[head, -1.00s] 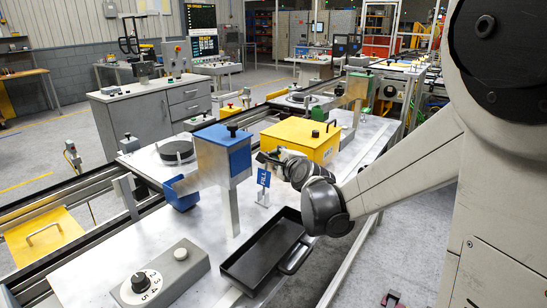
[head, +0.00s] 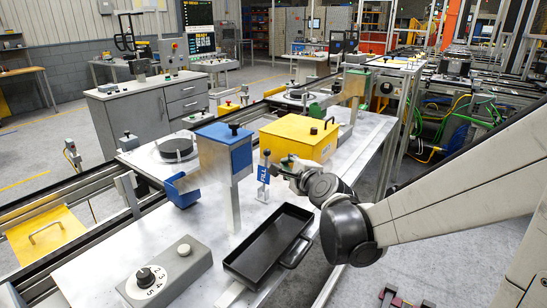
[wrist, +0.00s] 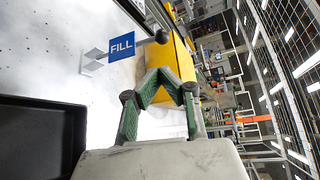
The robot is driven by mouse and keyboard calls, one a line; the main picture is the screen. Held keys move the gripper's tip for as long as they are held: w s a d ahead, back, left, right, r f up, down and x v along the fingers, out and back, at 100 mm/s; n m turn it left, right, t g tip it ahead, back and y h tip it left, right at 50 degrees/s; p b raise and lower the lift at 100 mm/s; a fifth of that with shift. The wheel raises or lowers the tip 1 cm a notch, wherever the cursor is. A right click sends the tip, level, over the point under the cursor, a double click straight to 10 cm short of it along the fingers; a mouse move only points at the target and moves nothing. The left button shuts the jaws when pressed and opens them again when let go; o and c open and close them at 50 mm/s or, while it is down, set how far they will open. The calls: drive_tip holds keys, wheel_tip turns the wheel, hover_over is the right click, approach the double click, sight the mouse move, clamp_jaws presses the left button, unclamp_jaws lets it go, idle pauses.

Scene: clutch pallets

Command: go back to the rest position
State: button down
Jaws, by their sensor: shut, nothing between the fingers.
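My gripper (head: 281,165) is in the head view, beside the blue FILL sign (head: 264,174) and in front of the yellow box (head: 292,144). In the wrist view its green-padded fingers (wrist: 160,77) meet at the tips, with nothing between them. The FILL sign (wrist: 122,47) stands left of the fingers there, apart from them. A lever with a dark ball knob (head: 267,153) stands at the sign, close to my gripper. My arm reaches in from the right, bent low at its dark joint.
A black tray (head: 231,263) lies on the bench in front of my gripper. A blue hopper (head: 224,150) on a post and a blue trough (head: 181,193) stand to the left. A grey dial box (head: 184,270) is at the front. The floor right of the bench is mostly clear.

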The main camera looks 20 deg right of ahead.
drive_tip(key=shift+s, duration=0.6)
